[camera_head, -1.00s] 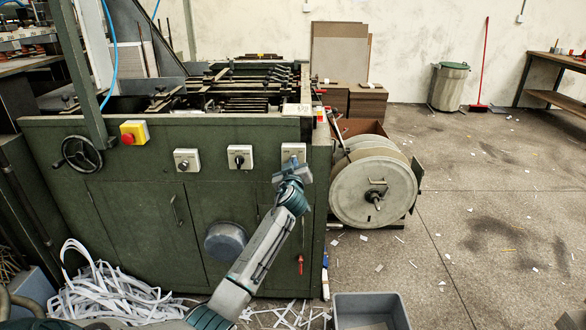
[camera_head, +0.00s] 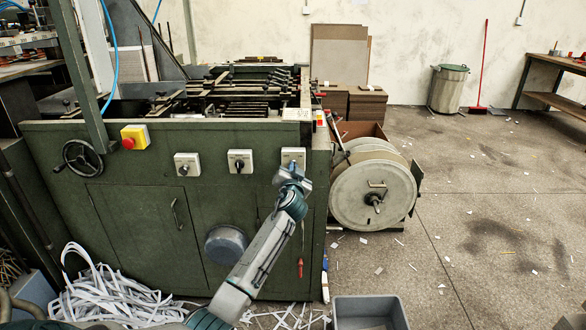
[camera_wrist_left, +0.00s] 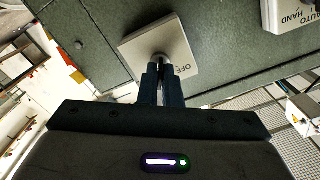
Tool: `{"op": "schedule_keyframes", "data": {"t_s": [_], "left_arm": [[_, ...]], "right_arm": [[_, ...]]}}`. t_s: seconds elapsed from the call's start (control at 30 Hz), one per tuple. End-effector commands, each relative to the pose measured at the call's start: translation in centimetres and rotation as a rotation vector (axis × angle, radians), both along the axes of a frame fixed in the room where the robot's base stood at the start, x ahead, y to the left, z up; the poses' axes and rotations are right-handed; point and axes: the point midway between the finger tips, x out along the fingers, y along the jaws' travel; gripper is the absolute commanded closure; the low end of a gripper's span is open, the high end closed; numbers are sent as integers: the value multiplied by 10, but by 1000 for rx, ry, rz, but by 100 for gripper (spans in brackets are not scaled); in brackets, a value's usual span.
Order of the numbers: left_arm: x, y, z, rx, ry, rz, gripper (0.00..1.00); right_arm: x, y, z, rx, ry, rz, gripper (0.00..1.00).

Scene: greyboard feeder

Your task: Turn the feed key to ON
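The feed key's white switch plate (camera_head: 293,154) is the rightmost of three on the green machine front in the head view. In the left wrist view the plate (camera_wrist_left: 158,52) looks tilted, and the word OFF shows on it beside the key (camera_wrist_left: 160,60). My left gripper (camera_head: 293,176) is at this plate. Its two dark fingers (camera_wrist_left: 161,74) are close together around the key, which lies in the narrow gap between them. The fingers hide most of the key, so I cannot read which way it points. My right gripper is not in view.
Two other switch plates are left of it, the nearer one (camera_head: 240,161) with its AUTO/HAND label (camera_wrist_left: 290,14) in the wrist view. A yellow box with a red button (camera_head: 134,137) and a handwheel (camera_head: 82,157) are farther left. A large reel (camera_head: 372,195) stands right.

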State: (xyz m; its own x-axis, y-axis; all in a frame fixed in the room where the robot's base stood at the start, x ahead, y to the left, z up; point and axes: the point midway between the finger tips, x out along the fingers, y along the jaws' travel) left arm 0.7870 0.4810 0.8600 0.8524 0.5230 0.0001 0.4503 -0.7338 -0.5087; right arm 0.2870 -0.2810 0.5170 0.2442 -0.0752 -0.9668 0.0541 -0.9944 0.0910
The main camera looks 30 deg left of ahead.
Motion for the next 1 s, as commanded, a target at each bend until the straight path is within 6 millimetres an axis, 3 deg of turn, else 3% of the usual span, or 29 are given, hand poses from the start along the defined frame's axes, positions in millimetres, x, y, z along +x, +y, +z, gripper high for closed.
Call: {"op": "schedule_keyframes", "data": {"t_s": [0.5,1.0], "left_arm": [[0,-1,-2,209,132,-1,100],[0,-1,-3,227,144,0,100]], "right_arm": [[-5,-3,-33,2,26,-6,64],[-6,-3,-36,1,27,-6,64]]}}
